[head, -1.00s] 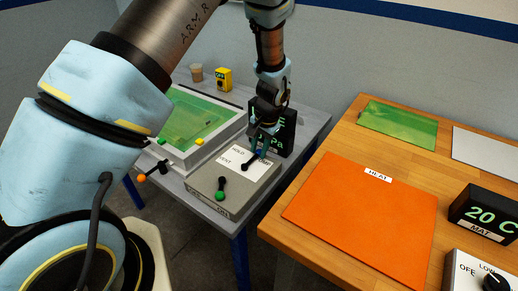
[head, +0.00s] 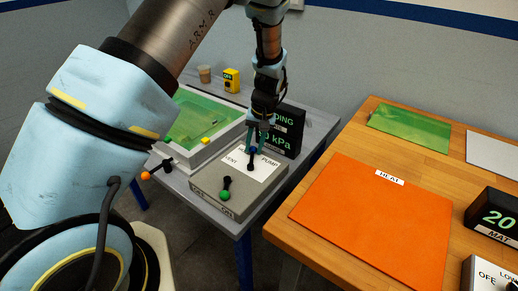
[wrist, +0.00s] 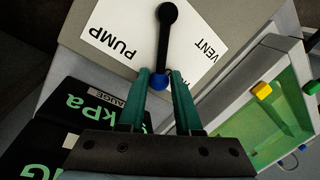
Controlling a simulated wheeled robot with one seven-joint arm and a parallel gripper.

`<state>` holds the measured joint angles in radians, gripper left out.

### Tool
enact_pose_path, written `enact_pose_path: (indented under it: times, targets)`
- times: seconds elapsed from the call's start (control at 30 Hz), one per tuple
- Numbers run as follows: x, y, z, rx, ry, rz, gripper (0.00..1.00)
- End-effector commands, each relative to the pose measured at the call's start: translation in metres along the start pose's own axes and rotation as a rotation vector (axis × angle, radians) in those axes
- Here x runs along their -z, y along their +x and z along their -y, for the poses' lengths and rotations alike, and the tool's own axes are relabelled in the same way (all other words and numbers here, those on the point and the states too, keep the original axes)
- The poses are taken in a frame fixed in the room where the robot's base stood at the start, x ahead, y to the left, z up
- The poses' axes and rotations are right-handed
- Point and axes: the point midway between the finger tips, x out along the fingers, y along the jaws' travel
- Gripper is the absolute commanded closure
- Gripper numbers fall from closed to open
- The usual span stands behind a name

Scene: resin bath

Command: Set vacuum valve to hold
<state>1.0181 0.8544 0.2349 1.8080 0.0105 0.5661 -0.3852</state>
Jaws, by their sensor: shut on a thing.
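The vacuum valve lever (head: 251,163) is a black bar with a blue knob (wrist: 158,82), on a grey box (head: 207,201) with a white label plate. It points up the plate between the words VENT (wrist: 206,50) and PUMP (wrist: 115,41). My gripper (head: 250,143) reaches down from above with its green fingers (wrist: 161,79) closed around the blue knob. A black gauge (head: 286,128) behind the box shows green text ending in "DING" and a kPa reading, partly covered by my gripper.
A second black lever with a green knob (head: 224,196) stands at the box's front. An orange-knobbed lever (head: 146,176) and a green-windowed bath (head: 183,131) lie to the left. A wooden table with an orange heat mat (head: 375,215) stands right, across a gap.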

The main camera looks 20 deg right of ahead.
Motion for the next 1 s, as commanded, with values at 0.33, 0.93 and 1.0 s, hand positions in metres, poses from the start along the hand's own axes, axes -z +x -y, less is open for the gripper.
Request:
enact_pose_path:
  times: [0.33, 0.93, 1.0]
  targets:
    - [0.001, 0.002, 0.012, 0.000, -0.163, 0.030, 1.00]
    - [0.001, 0.002, 0.015, 0.000, -0.198, 0.037, 0.66]
    - [0.001, 0.002, 0.015, 0.000, -0.198, 0.037, 0.58]
